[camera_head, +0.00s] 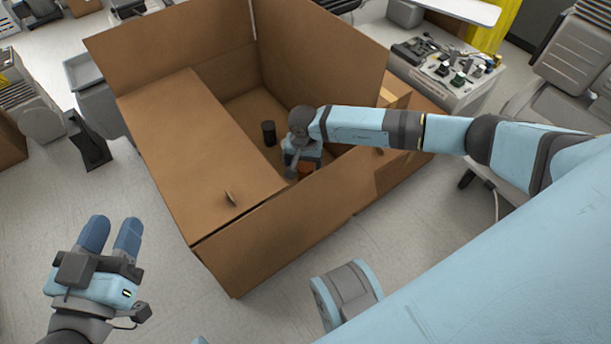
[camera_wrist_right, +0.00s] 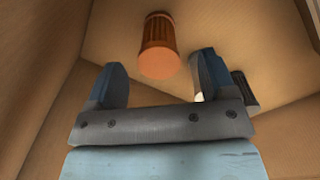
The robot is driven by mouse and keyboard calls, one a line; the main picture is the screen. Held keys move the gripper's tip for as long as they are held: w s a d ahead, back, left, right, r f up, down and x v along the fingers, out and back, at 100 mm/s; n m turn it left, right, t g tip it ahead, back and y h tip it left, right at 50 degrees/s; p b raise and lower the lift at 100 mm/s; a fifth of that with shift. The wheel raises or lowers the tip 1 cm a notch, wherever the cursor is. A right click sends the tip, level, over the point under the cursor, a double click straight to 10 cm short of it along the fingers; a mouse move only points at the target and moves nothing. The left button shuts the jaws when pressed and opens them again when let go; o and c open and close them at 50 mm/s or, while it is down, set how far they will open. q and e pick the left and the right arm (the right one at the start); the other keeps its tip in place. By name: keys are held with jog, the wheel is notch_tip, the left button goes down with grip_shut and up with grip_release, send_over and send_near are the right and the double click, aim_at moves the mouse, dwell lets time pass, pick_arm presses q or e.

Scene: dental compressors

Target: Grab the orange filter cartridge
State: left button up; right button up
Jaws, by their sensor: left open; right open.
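The orange filter cartridge (camera_wrist_right: 158,38) is a ribbed cylinder with a smooth lighter end, inside the cardboard box. In the right wrist view it shows just beyond the space between the fingertips of my right gripper (camera_wrist_right: 160,65), which is open and empty. In the head view my right gripper (camera_head: 297,165) reaches down into the box, and only a small orange patch of the cartridge (camera_head: 306,169) shows beside it. My left gripper (camera_head: 112,228) is open and empty, outside the box at lower left.
The large open cardboard box (camera_head: 150,150) has high walls and flaps around my right arm. A black cylinder (camera_head: 268,133) stands inside, also visible by the right finger in the wrist view (camera_wrist_right: 244,90). A cart with small items (camera_head: 450,70) stands at upper right.

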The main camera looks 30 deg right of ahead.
aim_at(305, 167)
jog(key=shift+f, duration=0.45)
notch_tip(305, 167, down, 4)
jog(key=b, duration=0.3)
jog(key=shift+d+r, duration=0.1)
jog(key=shift+d, duration=0.05)
jog(key=shift+f, duration=0.3)
pick_arm(q)
jog(key=shift+w+a+r+m+t+h, duration=0.2)
jog(key=shift+w+a+m+t, duration=0.15)
jog(key=shift+m, duration=0.25)
jog(key=shift+w+a+r+m+t+h, duration=0.15)
jog(key=shift+w+m+t+h, duration=0.1)
jog(key=shift+w+m, duration=0.25)
pick_arm(e)
jog(key=shift+r, duration=0.1)
jog(key=c, duration=0.5)
pick_arm(q)
jog(key=shift+s+d+f+y, duration=0.1)
jog(key=shift+s+y, duration=0.1)
jog(key=shift+y, duration=0.05)
pick_arm(e)
jog(key=c, duration=0.5)
